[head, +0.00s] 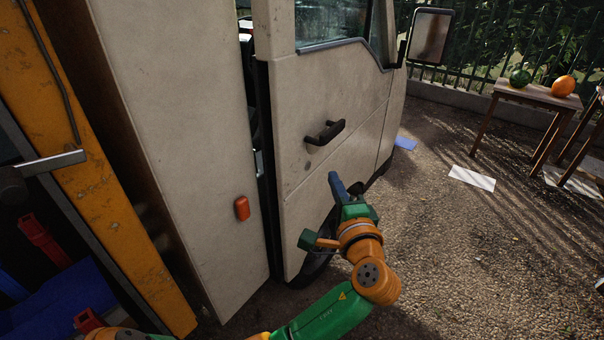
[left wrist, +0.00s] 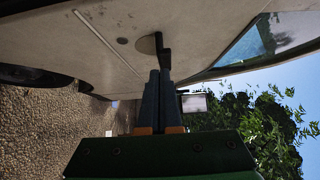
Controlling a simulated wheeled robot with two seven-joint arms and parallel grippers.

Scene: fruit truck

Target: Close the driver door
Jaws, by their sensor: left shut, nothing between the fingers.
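The beige driver door (head: 310,195) is ajar, with a dark gap along its left edge beside the truck body (head: 185,130). Its black handle (head: 325,132) sits in the upper middle of the panel. My left gripper (head: 335,180) is shut and empty, in front of the door's outer face, below and slightly right of the handle. In the left wrist view the shut fingers (left wrist: 162,78) point toward the door panel (left wrist: 115,30), with the handle (left wrist: 165,55) just past their tips. I cannot tell whether the fingers touch the door. My right gripper is not in view.
A side mirror (head: 431,37) sticks out at the door's upper right. A wooden table (head: 530,95) with a watermelon (head: 520,77) and an orange fruit (head: 563,86) stands at the far right. The gravel ground (head: 465,255) right of the door is mostly clear.

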